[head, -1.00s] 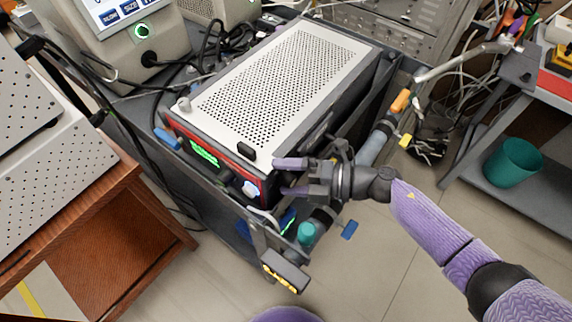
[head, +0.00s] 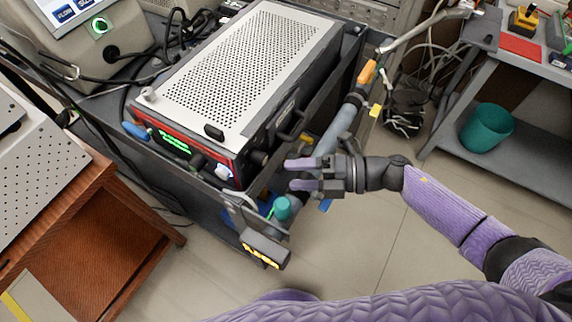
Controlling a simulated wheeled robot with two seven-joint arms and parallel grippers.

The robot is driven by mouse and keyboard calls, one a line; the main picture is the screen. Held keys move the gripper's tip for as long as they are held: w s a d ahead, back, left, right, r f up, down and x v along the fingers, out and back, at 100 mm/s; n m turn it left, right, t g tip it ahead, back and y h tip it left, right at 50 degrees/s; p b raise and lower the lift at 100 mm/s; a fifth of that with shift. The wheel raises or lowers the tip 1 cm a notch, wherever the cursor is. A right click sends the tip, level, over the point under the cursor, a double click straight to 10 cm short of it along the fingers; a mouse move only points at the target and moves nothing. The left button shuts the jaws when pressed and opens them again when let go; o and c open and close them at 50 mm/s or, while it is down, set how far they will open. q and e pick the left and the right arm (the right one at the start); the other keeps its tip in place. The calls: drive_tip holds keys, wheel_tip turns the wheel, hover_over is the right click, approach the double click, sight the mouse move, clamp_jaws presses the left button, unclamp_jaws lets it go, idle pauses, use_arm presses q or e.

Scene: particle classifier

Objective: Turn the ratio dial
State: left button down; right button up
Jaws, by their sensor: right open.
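The instrument (head: 250,65) has a perforated white top, and its dark front panel with red edging faces the lower left. On this panel are a green-lit display (head: 175,142), a small dark knob (head: 197,161) and a pale round knob (head: 223,171) near the right end. I cannot read any label, so I cannot tell which knob is the ratio dial. My right gripper (head: 290,174) is open and empty, right of the front panel, with its two purple fingers pointing left. It appears apart from the knobs. My left gripper is not in view.
The instrument sits in a dark cart with raised side rails. A teal-capped part (head: 282,208) and a yellow-lit box (head: 264,250) are at the cart's near corner, below my right gripper. A teal bin (head: 487,128) stands on a shelf at right. Open floor lies below.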

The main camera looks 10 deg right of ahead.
drive_tip(key=shift+s+d+f+b, duration=0.15)
drive_tip(key=shift+s+d+f, duration=0.15)
drive_tip(key=shift+d, duration=0.35)
drive_tip(key=shift+s+d+f+b, duration=0.2)
drive_tip(key=shift+s+d, duration=0.1)
drive_tip(key=shift+d, duration=0.35)
drive_tip(key=shift+s+d+f+b, duration=0.15)
drive_tip(key=shift+s+d+f, duration=0.15)
drive_tip(key=shift+d, duration=0.35)
